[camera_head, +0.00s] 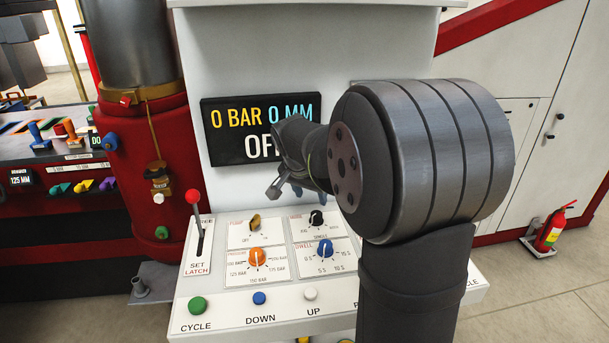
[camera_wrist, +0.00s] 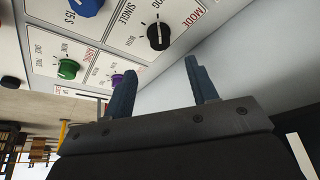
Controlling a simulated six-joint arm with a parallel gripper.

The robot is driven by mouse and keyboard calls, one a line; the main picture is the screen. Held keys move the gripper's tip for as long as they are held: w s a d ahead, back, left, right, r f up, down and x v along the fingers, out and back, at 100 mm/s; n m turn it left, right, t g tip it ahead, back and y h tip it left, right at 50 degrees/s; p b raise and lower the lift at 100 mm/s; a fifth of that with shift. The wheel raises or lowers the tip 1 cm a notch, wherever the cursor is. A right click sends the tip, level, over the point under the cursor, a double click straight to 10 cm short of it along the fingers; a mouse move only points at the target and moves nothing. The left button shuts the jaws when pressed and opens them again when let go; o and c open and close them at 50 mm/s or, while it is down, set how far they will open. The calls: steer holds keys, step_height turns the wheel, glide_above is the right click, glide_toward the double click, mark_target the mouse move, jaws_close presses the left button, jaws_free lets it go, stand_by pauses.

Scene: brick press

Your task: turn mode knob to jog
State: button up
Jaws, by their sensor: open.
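The mode knob (camera_head: 316,217) is black, at the upper right of the white control panel. JOG is printed to its left and SINGLE below it. It also shows in the wrist view as a black knob (camera_wrist: 159,36) under the MODE label, with a small white mark towards the picture's top. I cannot tell its exact setting. My gripper (camera_head: 284,184) hangs above and slightly left of the knob, in front of the display. In the wrist view its blue fingers (camera_wrist: 160,84) are apart with nothing between them, and the knob is beyond their tips.
A dark display (camera_head: 230,145) reading 0 BAR 0 MM stands behind, partly hidden by my arm. Near the mode knob are a brown-gold knob (camera_head: 255,222), an orange knob (camera_head: 257,257) and a blue knob (camera_head: 325,248). A red-topped lever (camera_head: 194,197) stands at left; push buttons line the front.

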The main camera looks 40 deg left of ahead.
mark_target(316, 213)
steer(key=v, duration=0.8)
steer(key=shift+r, duration=0.2)
steer(key=shift+f, duration=0.15)
steer(key=x, duration=1.7)
